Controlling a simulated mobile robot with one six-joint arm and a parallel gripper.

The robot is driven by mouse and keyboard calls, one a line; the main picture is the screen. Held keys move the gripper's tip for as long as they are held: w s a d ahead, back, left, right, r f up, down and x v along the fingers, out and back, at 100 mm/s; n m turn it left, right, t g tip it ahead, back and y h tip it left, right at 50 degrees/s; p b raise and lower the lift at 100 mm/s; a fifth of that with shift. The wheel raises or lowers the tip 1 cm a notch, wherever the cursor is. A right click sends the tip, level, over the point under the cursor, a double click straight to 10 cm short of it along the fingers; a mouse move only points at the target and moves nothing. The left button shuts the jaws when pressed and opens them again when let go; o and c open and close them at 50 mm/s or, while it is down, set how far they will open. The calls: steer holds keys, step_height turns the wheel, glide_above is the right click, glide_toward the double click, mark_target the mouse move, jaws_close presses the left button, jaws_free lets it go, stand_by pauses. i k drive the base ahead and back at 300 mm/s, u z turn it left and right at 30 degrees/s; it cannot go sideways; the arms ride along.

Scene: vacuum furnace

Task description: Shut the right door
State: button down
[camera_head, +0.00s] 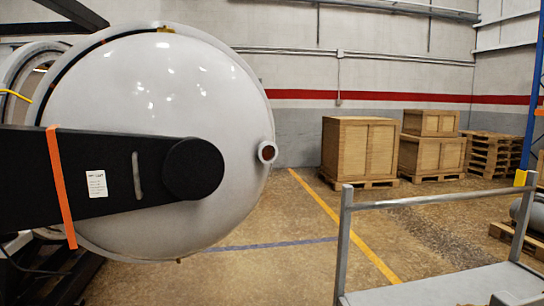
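The furnace door (150,90) is a large, round, domed pale-grey lid that fills the left half of the view. A black beam (95,180) crosses its face and ends in a round black hub (193,169). An orange strap (59,185) wraps the beam. A short round port (267,152) sticks out at the door's right edge. Part of a pale ring-shaped furnace rim (20,70) shows behind the door at the far left. The door appears to stand apart from it, but most of the opening is hidden. My gripper is not in view.
A grey metal cart with a rail (440,195) stands at the lower right. Wooden crates (358,148) and stacked pallets (490,152) stand by the back wall. A blue post (531,100) is at the right edge. Floor with a yellow line (340,222) is clear between door and crates.

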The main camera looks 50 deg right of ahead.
mark_target(148, 146)
steer(key=k, duration=0.55)
steer(key=z, duration=0.5)
steer(key=i, duration=1.05)
steer(key=z, duration=0.5)
steer(key=i, duration=1.55)
steer(key=u, duration=0.25)
